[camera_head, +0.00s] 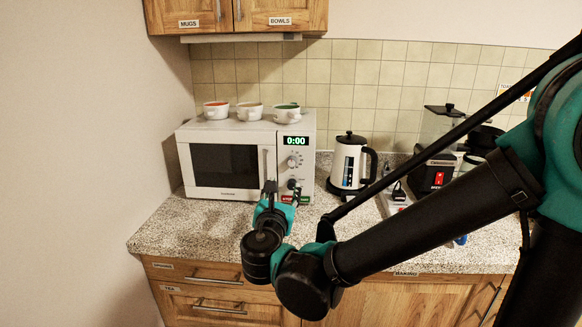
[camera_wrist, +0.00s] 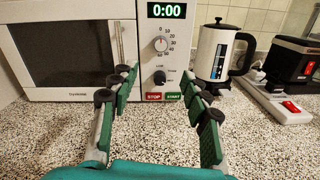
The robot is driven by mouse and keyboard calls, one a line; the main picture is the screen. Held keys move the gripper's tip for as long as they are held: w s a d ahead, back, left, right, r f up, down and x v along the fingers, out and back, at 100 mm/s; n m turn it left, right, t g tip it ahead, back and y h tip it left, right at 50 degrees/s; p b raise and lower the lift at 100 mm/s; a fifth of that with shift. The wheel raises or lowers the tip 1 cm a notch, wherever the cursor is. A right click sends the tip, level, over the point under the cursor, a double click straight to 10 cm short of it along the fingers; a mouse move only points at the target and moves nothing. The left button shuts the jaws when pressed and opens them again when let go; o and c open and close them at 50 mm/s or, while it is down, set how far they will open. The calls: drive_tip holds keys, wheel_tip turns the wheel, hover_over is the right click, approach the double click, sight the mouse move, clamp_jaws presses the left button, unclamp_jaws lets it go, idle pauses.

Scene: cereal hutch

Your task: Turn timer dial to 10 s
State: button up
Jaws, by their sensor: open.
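The white microwave (camera_head: 232,131) stands on the counter with its door shut and its display (camera_wrist: 166,10) reading 0:00. The timer dial (camera_wrist: 160,44) is the upper light-coloured knob, with a small red mark near its top and numbers around its right side. It also shows in the head view (camera_head: 292,161). A black lower knob (camera_wrist: 159,77) sits beneath it, above the STOP button (camera_wrist: 153,96) and the green START button (camera_wrist: 174,96). My gripper (camera_wrist: 159,82) is open and empty, in front of the microwave's panel and apart from the dial.
Several bowls (camera_head: 249,111) stand on top of the microwave. A white and black kettle (camera_head: 349,162) stands just right of it. A power strip (camera_wrist: 282,103) with a red switch and a black coffee machine (camera_head: 437,165) are further right. The speckled counter (camera_wrist: 60,134) in front is clear.

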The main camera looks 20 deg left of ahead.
sight(291, 164)
drive_tip(key=w+a, duration=0.1)
drive_tip(key=w, duration=0.8)
drive_tip(key=w+a, duration=0.1)
drive_tip(key=w, duration=0.4)
drive_tip(key=shift+w+a, duration=0.2)
drive_tip(key=shift+a, duration=0.15)
clamp_jaws()
